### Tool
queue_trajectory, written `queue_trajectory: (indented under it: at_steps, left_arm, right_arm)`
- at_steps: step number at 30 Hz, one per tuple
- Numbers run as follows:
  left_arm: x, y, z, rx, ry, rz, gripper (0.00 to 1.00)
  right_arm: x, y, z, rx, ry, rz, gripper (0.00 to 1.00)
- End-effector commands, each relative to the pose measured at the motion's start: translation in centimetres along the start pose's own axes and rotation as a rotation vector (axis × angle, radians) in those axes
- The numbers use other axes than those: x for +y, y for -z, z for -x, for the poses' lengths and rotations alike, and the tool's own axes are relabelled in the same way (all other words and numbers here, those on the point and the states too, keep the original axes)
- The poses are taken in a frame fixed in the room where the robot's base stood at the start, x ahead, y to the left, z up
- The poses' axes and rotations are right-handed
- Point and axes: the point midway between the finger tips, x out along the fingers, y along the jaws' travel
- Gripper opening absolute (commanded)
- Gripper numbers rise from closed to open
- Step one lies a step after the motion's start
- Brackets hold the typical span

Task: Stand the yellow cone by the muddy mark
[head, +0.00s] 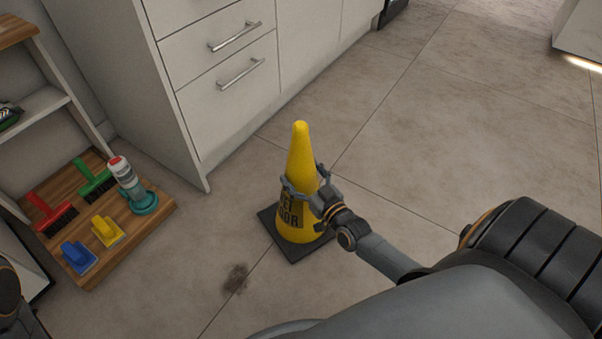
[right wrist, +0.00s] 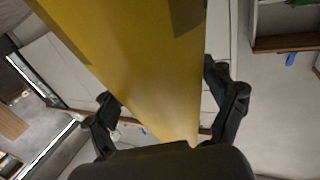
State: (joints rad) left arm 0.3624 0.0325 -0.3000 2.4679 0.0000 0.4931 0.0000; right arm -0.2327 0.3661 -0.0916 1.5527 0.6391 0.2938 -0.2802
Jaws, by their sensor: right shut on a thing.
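The yellow cone (head: 301,150) stands upright on its dark square base (head: 290,247) on the floor in the head view, with black lettering on its side. The muddy mark (head: 235,279) is a small brown smudge on the floor, just left of and nearer than the cone's base. My right gripper (head: 306,186) is shut around the cone at about mid-height. In the right wrist view the yellow cone (right wrist: 150,70) fills the space between the dark fingers. A dark part of my left arm shows at the lower left edge; its gripper is not visible.
A white drawer cabinet (head: 225,100) stands behind the cone. On the left, a low wooden board (head: 140,225) holds red and green brushes, yellow and blue scrubbers and a bottle (head: 125,175). The tiled floor (head: 440,140) to the right is clear.

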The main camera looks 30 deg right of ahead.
Motion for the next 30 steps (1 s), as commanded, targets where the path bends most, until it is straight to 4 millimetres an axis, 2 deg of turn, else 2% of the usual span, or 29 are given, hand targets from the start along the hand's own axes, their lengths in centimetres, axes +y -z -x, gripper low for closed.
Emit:
queue_trajectory:
  at_steps: [14,15,16,17,30]
  left_arm:
    - [0.11,0.3,-0.23,0.014,-0.005,-0.002,0.4]
    - [0.12,0.31,-0.29,0.015,-0.006,-0.002,0.4]
    - [0.12,0.31,-0.3,0.014,-0.006,-0.002,0.4]
    - [0.12,0.3,-0.3,0.014,-0.006,-0.002,0.4]
    - [0.09,0.33,-0.61,0.017,-0.006,-0.001,0.4]
  right_arm:
    - [0.03,-0.07,-0.17,0.011,-0.001,0.001,0.2]
    - [-0.02,-0.48,-0.02,0.001,0.0,0.001,0.89]
    - [-0.02,-0.47,-0.02,0.001,0.0,0.001,0.95]
    - [-0.03,-0.47,-0.02,0.001,0.0,0.001,1.0]
    - [-0.04,-0.24,0.27,-0.001,0.0,0.001,1.0]
